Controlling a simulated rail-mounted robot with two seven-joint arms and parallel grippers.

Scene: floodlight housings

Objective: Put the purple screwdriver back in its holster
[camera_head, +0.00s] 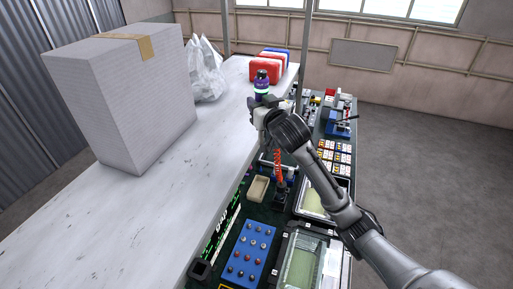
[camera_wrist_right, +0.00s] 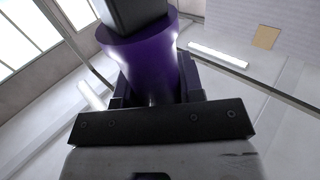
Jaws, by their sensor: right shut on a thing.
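The purple screwdriver (camera_head: 261,85), with a black end and a pale band, stands roughly upright in my right gripper (camera_head: 262,106). The gripper is shut on it, above the far part of the bench near the white table's edge. In the right wrist view, the purple body (camera_wrist_right: 150,65) sits between the fingers (camera_wrist_right: 155,105), and its black end points up. The screwdriver's lower part is hidden by the gripper. A black square-mouthed holder (camera_head: 200,270) is at the front left of the bench; I cannot tell whether it is the holster. My left gripper is not in view.
A big cardboard box (camera_head: 125,95) and a white plastic bag (camera_head: 206,70) stand on the white table (camera_head: 120,215). Red and blue cases (camera_head: 266,69) are at its far end. The bench holds a blue peg tray (camera_head: 249,252), a beige bin (camera_head: 258,188) and floodlight housings (camera_head: 300,265).

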